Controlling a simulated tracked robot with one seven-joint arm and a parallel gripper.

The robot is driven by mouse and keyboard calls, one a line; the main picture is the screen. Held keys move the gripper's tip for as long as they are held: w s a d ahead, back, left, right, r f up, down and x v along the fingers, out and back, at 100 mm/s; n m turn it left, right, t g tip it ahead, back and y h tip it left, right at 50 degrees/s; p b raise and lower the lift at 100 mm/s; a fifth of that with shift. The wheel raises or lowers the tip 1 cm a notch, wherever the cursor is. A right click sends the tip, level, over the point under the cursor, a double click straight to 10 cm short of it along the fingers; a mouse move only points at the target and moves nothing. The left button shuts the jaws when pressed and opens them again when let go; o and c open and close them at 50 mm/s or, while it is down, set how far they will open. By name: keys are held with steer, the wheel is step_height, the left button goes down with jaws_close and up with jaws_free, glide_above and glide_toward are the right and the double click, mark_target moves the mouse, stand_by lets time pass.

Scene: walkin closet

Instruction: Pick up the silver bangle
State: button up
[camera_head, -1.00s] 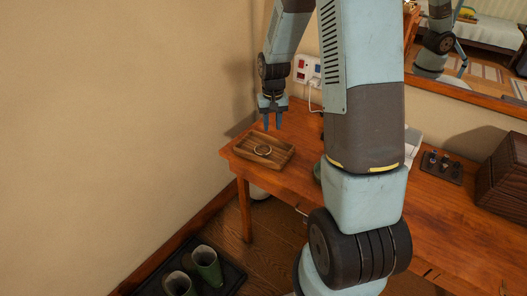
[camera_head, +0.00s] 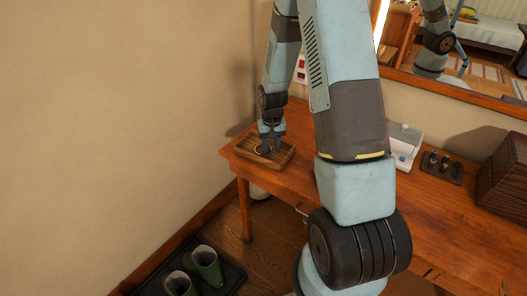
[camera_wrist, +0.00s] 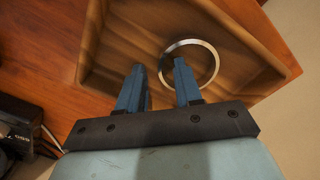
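The silver bangle (camera_wrist: 216,58) lies flat in a wooden tray (camera_wrist: 125,35), near one end in the wrist view. In the head view the bangle (camera_head: 258,150) is partly hidden by my gripper (camera_head: 268,149), which is down at the tray (camera_head: 285,159). In the wrist view my gripper (camera_wrist: 158,66) is open, its two blue fingers apart. The right fingertip overlaps the bangle's opening, and the left fingertip is outside the ring. The bangle's left rim appears between the fingers. I cannot tell how far the tips are above the tray floor.
The tray stands on the wooden table (camera_head: 440,218) near its left end, close to the wall. A white open box (camera_head: 404,143), a dark stand (camera_head: 442,167) and a brown woven box (camera_head: 505,172) are further right. A black device (camera_wrist: 20,128) shows in the wrist view.

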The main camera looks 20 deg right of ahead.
steer(key=shift+c, duration=0.2)
jaws_close()
steer(key=shift+r, duration=0.1)
stand_by(0.5)
